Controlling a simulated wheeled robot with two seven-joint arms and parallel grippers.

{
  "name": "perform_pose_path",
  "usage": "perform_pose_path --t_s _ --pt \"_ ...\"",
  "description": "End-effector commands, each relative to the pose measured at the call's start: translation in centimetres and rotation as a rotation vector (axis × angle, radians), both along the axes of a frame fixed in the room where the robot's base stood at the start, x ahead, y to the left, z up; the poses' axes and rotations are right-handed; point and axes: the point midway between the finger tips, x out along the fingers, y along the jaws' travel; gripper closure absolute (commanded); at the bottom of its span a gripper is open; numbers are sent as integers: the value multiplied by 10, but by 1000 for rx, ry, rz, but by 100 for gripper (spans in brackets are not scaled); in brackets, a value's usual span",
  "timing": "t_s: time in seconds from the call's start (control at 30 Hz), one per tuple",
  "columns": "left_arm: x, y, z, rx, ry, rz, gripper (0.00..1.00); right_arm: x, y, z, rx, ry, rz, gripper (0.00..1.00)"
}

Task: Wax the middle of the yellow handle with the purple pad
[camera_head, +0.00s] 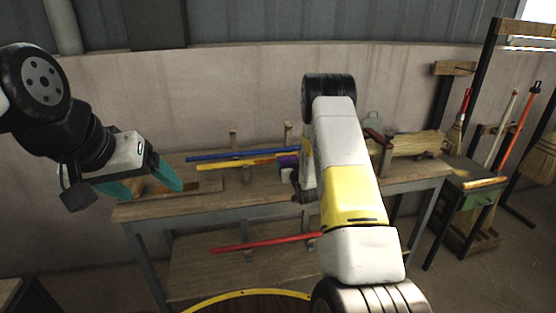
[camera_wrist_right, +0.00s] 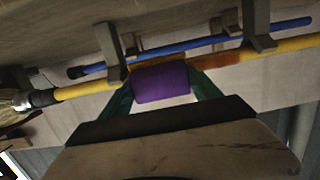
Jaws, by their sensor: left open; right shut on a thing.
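The yellow handle (camera_head: 222,164) lies across the workbench in front of the blue handle. It also crosses the right wrist view (camera_wrist_right: 85,90), with a darker orange-brown stretch (camera_wrist_right: 220,61) to the right of the pad. The purple pad (camera_head: 287,160) shows beside my forearm. My right gripper (camera_wrist_right: 162,88) is shut on the pad (camera_wrist_right: 160,82). The pad overlaps the handle in that view; firm contact cannot be told. In the head view my right arm hides much of that gripper. My left gripper (camera_head: 145,186) is open and empty, over the bench's left end.
The blue handle (camera_head: 228,154) lies behind the yellow one, near upright wooden pegs (camera_head: 233,138). A red handle (camera_head: 262,244) lies on the lower shelf of the workbench (camera_head: 245,203). Brooms and a rack (camera_head: 490,120) stand at right. A straw bundle (camera_head: 420,144) lies at the bench's right end.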

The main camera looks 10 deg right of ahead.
Motion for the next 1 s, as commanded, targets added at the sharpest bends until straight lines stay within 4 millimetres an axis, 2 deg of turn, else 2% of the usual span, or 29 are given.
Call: perform_pose_path --t_s 0.13,0.63,1.0 --pt "0 0 0 0 0 0 21 -5 -3 3 -1 -4 -6 60" --pt "0 0 0 0 0 0 21 -54 -3 10 0 -2 -3 60" --pt "0 0 0 0 0 0 21 -59 -3 11 0 -3 -2 60"
